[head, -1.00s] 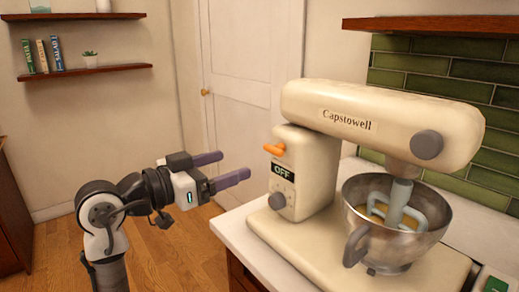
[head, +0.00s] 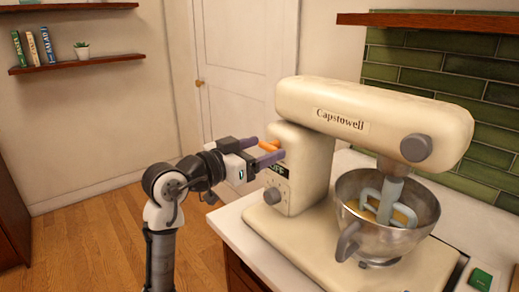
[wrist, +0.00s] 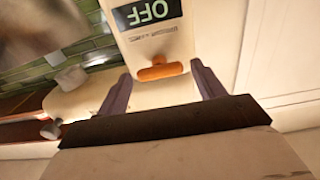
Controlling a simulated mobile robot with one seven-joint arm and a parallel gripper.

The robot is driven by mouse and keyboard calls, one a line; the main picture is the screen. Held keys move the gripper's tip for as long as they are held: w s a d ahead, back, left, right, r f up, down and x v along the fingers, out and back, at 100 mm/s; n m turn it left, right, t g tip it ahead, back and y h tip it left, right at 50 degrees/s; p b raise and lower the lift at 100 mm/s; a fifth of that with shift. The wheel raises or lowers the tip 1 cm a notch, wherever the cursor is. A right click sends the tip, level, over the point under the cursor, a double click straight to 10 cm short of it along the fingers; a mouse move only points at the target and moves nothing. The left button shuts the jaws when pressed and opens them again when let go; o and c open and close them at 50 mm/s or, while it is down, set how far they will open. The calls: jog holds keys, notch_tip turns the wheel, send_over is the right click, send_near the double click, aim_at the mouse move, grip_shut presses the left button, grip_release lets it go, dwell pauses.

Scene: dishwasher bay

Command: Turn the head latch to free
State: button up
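The cream stand mixer (head: 372,110) stands on the counter with its head level over the steel bowl (head: 388,214). The orange head latch (head: 269,146) sits on the side of the mixer's column, above the OFF display. It also shows in the wrist view (wrist: 160,70), between and just ahead of my fingertips. My gripper (head: 264,153) is open at the column, with one purple finger on either side of the latch. In the wrist view a gap shows between the latch and each finger of my gripper (wrist: 163,88). The latch's far side is hidden.
A control knob (head: 272,196) is below the OFF display on the column. The white counter (head: 228,222) has a bare strip in front of the mixer. A green box (head: 480,279) lies at the lower right. A white door (head: 245,75) is behind.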

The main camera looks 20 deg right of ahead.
jog(key=c, duration=0.8)
jog(key=shift+f+b, duration=0.1)
jog(key=shift+b, duration=0.25)
jog(key=shift+f+m+b, duration=0.15)
jog(key=shift+m+b, duration=0.95)
jog(key=shift+b, duration=0.05)
jog(key=m+b, duration=0.3)
jog(key=shift+b, duration=0.3)
jog(key=m+b, duration=0.4)
jog(key=m, duration=0.2)
jog(key=shift+s+m+b, duration=0.1)
jog(key=shift+m+b, duration=0.3)
jog(key=m+b, duration=0.2)
jog(key=m, duration=0.3)
jog(key=shift+m+b, duration=0.35)
jog(key=shift+m, duration=0.05)
